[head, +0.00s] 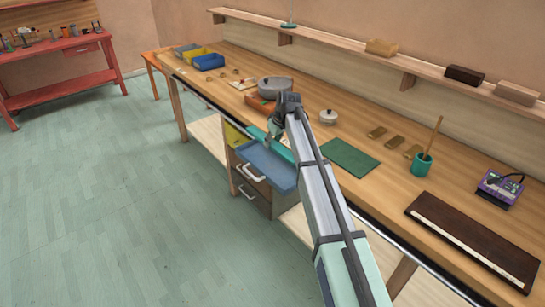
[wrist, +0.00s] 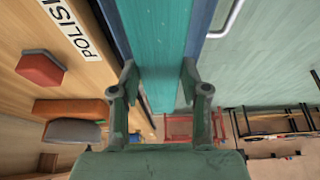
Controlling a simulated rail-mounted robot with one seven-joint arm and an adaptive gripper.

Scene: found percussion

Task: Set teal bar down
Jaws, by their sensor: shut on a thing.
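The teal bar (wrist: 163,35) is long and flat and fills the top middle of the wrist view. My gripper (wrist: 160,78) is shut on it, with one finger against each side. In the head view my gripper (head: 274,131) is at the bench's front edge, beside the open blue drawer (head: 268,168). A part of the teal bar (head: 256,132) shows left of my gripper there, and my arm hides some of it. Blue drawer walls show on both sides of the bar in the wrist view. I cannot tell whether the bar touches the drawer.
A POLISH label (wrist: 72,24) lies near the edge. A green mat (head: 349,157) lies right of my arm. The floor left of the bench is clear.

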